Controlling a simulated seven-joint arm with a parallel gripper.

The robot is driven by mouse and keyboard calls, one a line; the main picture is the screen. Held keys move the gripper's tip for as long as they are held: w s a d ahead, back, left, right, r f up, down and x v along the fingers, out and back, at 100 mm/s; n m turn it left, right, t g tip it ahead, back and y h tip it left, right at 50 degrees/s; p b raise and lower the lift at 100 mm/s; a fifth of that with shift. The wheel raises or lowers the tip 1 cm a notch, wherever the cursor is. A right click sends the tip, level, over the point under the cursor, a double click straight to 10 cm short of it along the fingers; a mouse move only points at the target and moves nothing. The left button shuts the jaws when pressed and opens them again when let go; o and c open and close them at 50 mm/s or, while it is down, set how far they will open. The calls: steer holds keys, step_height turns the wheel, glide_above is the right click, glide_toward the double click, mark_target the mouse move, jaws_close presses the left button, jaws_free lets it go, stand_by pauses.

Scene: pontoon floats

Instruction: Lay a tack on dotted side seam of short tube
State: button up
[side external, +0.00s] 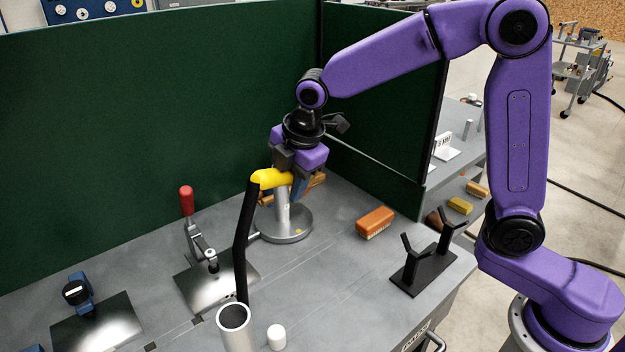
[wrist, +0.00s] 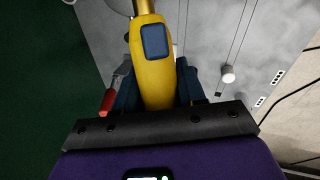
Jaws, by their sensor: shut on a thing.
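My gripper (side external: 288,181) is shut on a yellow welding torch (side external: 268,178) and holds it above the grey bench. In the wrist view the yellow torch body (wrist: 154,75), with a blue button, sits between the blue fingers (wrist: 157,92). A black hose runs from the torch down toward an upright, open-topped grey tube (side external: 234,318) at the front. A pale upright cylinder (side external: 284,210) stands on a round grey base (side external: 285,233) under my gripper, partly hidden by it. I cannot tell which is the short tube. No dotted seam and no torch tip can be made out.
A red-handled clamp (side external: 188,205) stands on a metal plate at left, near another plate (side external: 98,325) with a blue clamp. An orange brush (side external: 375,222), a black forked rest (side external: 420,265) and a white cylinder (side external: 276,337) are on the bench. Green screens (side external: 150,130) close the back.

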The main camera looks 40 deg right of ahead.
step_height(320, 180, down, 6)
steer(key=shift+d+t+y, duration=0.15)
steer(key=shift+t+y, duration=0.15)
steer(key=shift+f, duration=0.1)
stand_by(0.4)
steer(key=shift+w+f, duration=2)
steer(key=shift+w+f, duration=0.25)
steer(key=shift+w, duration=0.05)
stand_by(0.5)
steer(key=shift+s+r, duration=0.2)
stand_by(1.8)
steer(key=s+r, duration=0.3)
steer(key=s, duration=0.1)
steer(key=shift+r, duration=0.4)
steer(key=shift+d, duration=0.1)
stand_by(0.5)
